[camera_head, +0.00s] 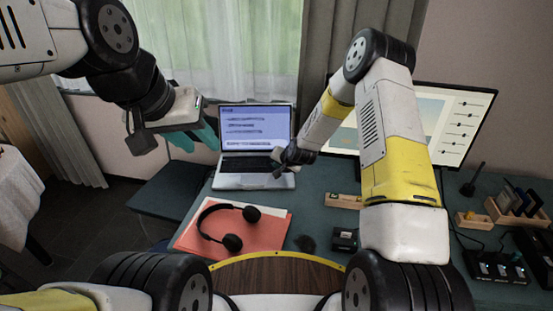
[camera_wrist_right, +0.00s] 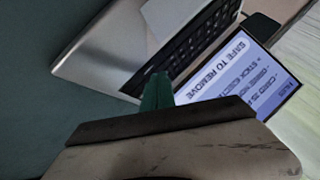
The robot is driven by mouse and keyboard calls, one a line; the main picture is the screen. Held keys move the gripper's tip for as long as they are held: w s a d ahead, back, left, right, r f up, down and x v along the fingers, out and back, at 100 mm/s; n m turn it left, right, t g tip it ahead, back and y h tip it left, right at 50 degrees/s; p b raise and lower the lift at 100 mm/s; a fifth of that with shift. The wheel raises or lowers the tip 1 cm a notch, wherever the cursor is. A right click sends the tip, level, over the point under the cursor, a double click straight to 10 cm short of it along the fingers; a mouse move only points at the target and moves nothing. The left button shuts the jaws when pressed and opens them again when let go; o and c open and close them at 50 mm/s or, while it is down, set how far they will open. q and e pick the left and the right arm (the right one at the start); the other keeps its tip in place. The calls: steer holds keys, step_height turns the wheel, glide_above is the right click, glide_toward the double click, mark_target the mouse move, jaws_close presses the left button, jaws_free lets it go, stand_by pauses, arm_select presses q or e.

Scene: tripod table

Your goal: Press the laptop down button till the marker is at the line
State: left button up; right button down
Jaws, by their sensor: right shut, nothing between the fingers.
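The open silver laptop (camera_head: 255,181) stands on the desk, its lit screen (camera_head: 256,125) showing several lines of text. In the right wrist view the laptop's keyboard (camera_wrist_right: 197,42) is partly visible, and the screen (camera_wrist_right: 243,88) reads "SAFE TO REMOVE" above smaller lines. The down button, the marker and the line cannot be picked out. My right gripper (camera_head: 279,168) is at the laptop's right front side. Its green fingertips (camera_wrist_right: 157,90) are shut and empty, close to the keyboard edge; contact cannot be told. My left gripper (camera_head: 194,139) is raised left of the laptop, teal fingers apparently apart, empty.
Black headphones (camera_head: 231,242) lie on a red folder (camera_head: 188,238) in front of the laptop. A large monitor (camera_head: 457,122) stands behind my right arm. A wooden holder (camera_head: 518,208) and small black devices (camera_head: 495,267) occupy the desk's right side.

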steer(key=shift+f, duration=0.5)
stand_by(0.5)
steer(key=shift+r, duration=0.7)
steer(key=shift+r, duration=2.55)
